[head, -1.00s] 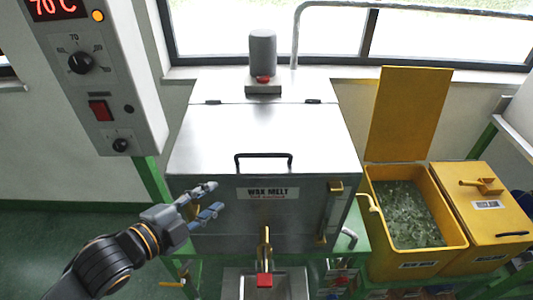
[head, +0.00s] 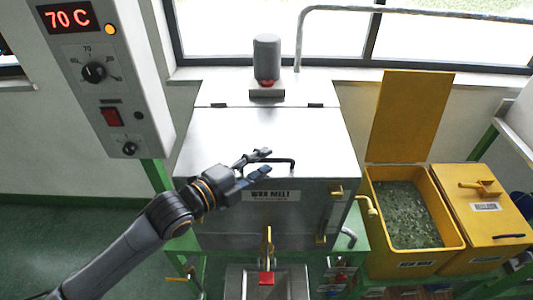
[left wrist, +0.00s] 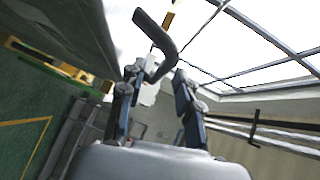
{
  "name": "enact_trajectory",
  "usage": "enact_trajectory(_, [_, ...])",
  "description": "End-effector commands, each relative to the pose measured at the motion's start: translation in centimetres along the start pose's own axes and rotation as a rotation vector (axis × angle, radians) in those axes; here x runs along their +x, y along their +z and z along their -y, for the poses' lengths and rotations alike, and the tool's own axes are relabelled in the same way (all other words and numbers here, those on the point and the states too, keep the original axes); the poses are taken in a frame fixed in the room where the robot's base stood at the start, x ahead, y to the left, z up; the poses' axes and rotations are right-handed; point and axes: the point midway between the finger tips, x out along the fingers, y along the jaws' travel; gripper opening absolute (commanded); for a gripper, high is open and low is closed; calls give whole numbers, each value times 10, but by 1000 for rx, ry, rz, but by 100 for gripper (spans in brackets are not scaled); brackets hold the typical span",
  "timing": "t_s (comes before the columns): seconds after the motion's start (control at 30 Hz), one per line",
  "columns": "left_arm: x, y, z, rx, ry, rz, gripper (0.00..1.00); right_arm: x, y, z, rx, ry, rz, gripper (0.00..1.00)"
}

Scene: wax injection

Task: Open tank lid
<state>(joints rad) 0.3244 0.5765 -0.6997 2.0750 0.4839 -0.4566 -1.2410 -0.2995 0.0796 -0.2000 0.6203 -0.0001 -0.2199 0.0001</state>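The wax melt tank stands in the middle of the head view with its steel lid (head: 255,135) closed. A black bar handle (head: 279,162) sits at the lid's front edge, above the "WAX MELT" label. My left gripper (head: 264,163) is open at the left end of this handle. In the left wrist view the handle (left wrist: 158,42) shows beyond and partly between the spread fingers of my left gripper (left wrist: 155,82). I cannot tell whether a finger touches it. My right gripper is not in view.
A control box (head: 100,70) reading 70 C hangs at the left. A grey motor (head: 267,60) stands behind the lid. An open yellow bin (head: 412,262) of pellets and a closed yellow bin (head: 490,225) stand at the right. A tap (head: 267,250) juts from the tank front.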

Motion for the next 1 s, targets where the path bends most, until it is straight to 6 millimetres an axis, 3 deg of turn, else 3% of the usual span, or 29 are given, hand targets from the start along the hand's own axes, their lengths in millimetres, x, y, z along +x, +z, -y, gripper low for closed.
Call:
enact_trajectory(0.2, [20, 0, 0, -2, 0, 0, 34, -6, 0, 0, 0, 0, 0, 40])
enact_trajectory(0.5, [22, 0, -1, 0, 1, 1, 34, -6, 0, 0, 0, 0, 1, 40])
enact_trajectory(0.53, [22, 0, -1, 0, 1, 1, 32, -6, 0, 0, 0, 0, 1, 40])
enact_trajectory(0.7, [22, 0, -1, -1, 1, 1, 0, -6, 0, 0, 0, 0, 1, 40])
enact_trajectory(1.0, [22, 1, 0, -1, 2, 1, 0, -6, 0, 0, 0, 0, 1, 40])
